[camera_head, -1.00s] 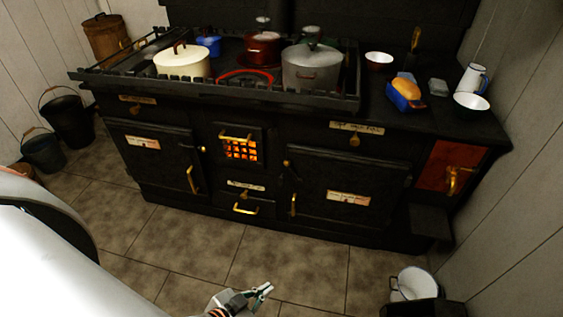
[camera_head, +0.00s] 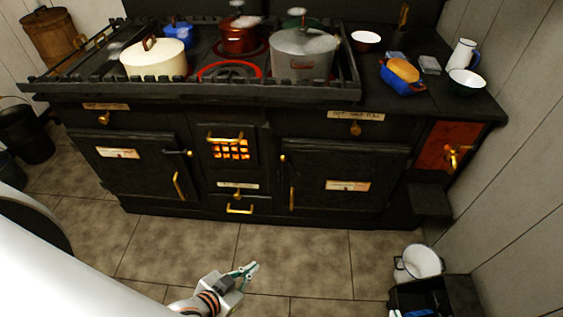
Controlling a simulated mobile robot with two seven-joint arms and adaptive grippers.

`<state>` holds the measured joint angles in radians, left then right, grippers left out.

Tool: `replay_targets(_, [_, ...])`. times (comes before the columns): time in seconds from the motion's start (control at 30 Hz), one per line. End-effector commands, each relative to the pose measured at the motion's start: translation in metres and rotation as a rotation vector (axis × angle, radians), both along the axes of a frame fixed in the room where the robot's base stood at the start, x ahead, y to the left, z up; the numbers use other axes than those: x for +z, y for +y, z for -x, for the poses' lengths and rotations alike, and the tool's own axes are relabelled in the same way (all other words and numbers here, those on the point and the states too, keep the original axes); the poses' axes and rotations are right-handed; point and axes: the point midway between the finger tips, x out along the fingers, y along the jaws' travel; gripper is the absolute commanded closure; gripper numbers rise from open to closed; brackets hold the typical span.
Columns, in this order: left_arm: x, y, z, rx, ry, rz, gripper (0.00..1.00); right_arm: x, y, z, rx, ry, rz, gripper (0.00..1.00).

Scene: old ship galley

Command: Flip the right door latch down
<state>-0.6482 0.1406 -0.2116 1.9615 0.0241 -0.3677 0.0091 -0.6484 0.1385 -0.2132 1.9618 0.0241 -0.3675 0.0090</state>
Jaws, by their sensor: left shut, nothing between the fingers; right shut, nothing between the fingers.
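The right oven door (camera_head: 385,165) is a black panel with a paper label, at the lower right of the stove front, and it looks closed. A small brass latch (camera_head: 283,158) sits at its upper left edge; its exact position is too small to tell. A vertical brass handle (camera_head: 292,198) is below it. My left gripper (camera_head: 254,268) is shut and empty, low over the floor tiles in front of the stove, well apart from the latch. My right gripper is not in view.
The left oven door (camera_head: 130,175) and glowing firebox grate (camera_head: 230,150) are on the same front. Pots, including a cream pot (camera_head: 153,60), stand on top. A white bucket (camera_head: 418,262) and a dark box (camera_head: 465,295) stand at the lower right. The floor before the stove is clear.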

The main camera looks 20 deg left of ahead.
Motion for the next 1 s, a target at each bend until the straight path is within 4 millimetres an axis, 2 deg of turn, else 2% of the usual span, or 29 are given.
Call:
replay_targets(0.3, [-0.001, -0.001, 0.001, -0.001, 0.001, 0.000, 1.00, -0.001, -0.003, 0.001, 0.002, 0.001, 0.007, 1.00])
replay_targets(0.37, [-0.001, 0.001, -0.005, -0.007, -0.014, -0.009, 1.00, -0.002, -0.002, -0.001, 0.002, -0.003, 0.005, 1.00])
replay_targets(0.43, [-0.003, 0.005, -0.021, -0.021, -0.055, -0.038, 1.00, -0.003, 0.001, -0.004, 0.004, -0.013, 0.000, 1.00])
replay_targets(0.47, [-0.004, 0.007, -0.031, -0.031, -0.081, -0.053, 1.00, -0.004, 0.003, -0.006, 0.006, -0.019, -0.004, 1.00])
replay_targets(0.57, [-0.006, 0.019, -0.077, -0.079, -0.204, -0.144, 1.00, -0.007, 0.011, -0.015, 0.012, -0.047, -0.021, 1.00])
replay_targets(0.7, [-0.006, 0.037, -0.153, -0.175, -0.424, -0.325, 1.00, -0.015, 0.026, -0.024, 0.023, -0.080, -0.053, 1.00])
replay_targets(0.8, [-0.006, 0.046, -0.199, -0.251, -0.572, -0.463, 1.00, -0.020, 0.034, -0.027, 0.027, -0.093, -0.077, 1.00])
replay_targets(1.0, [-0.018, 0.057, -0.269, -0.410, -0.817, -0.727, 1.00, -0.034, 0.048, -0.027, 0.029, -0.091, -0.127, 1.00])
